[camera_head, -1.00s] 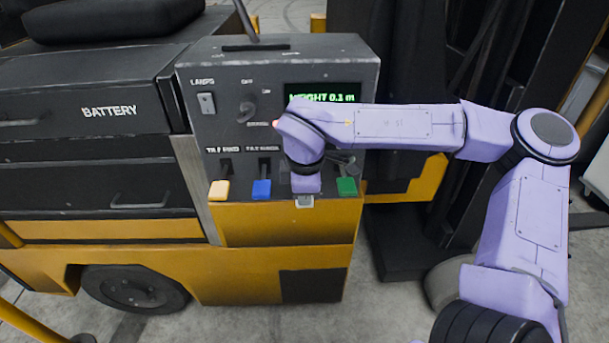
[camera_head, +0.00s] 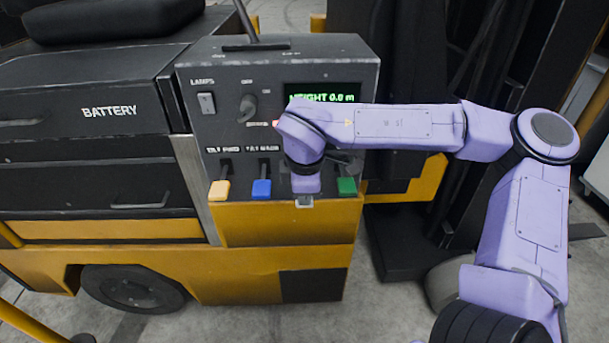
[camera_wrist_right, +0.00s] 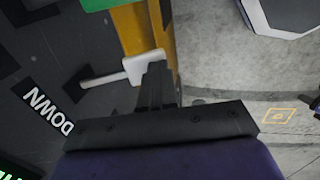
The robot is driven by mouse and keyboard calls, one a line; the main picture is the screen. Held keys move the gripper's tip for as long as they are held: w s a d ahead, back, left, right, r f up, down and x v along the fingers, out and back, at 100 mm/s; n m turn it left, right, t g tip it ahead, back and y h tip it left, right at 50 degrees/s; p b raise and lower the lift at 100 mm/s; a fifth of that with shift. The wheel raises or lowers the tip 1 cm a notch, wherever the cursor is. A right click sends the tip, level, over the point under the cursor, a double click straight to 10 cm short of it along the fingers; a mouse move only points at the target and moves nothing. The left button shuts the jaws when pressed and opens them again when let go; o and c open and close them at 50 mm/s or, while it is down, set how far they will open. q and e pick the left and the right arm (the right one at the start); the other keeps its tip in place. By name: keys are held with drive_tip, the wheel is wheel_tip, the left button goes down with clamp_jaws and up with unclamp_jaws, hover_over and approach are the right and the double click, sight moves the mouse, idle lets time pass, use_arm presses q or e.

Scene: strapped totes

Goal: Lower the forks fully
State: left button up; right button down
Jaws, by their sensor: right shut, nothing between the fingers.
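In the head view my right wrist covers most of that lever. A DOWN label (camera_wrist_right: 47,110) shows beside it in the wrist view. The forks cannot be made out. My left gripper is out of view.
A lamps switch (camera_head: 206,103) and a rotary knob (camera_head: 247,107) sit on the panel's upper left. Battery drawers (camera_head: 90,112) stand left of it. The dark mast (camera_head: 400,220) is to the right, behind my arm.

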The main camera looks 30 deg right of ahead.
drive_tip(key=shift+f, duration=0.1)
drive_tip(key=shift+r, duration=0.35)
drive_tip(key=s+a+p+v, duration=0.1)
drive_tip(key=s+v, duration=0.1)
drive_tip(key=v, duration=1.1)
drive_tip(key=shift+s+a, duration=0.15)
drive_tip(key=shift+a, duration=0.05)
drive_tip(key=shift+f, duration=0.1)
